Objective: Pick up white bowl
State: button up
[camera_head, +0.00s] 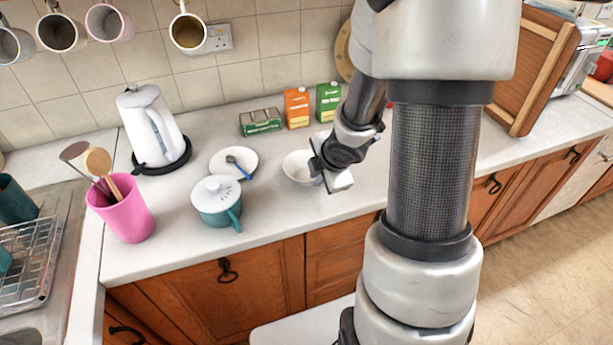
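The white bowl (298,168) stands upright on the pale worktop, left of my gripper. My gripper (322,172) is low over the worktop at the bowl's right side and covers part of its right rim. The fingers are small and partly hidden here. I cannot tell whether they are open or shut, or whether they touch the bowl.
A teal lidded pot (217,203) and a white plate (222,164) with a blue-handled utensil stand left of the bowl. A white kettle (148,125), a pink utensil holder (126,212), and orange (297,108) and green (328,103) cartons are nearby. Worktop (272,218) in front of the bowl is clear.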

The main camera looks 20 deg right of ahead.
aim_at(306, 170)
jog(key=b+x, duration=0.2)
jog(key=x, duration=0.3)
jog(key=shift+w, duration=0.15)
grip_shut()
jog(key=shift+r, duration=0.15)
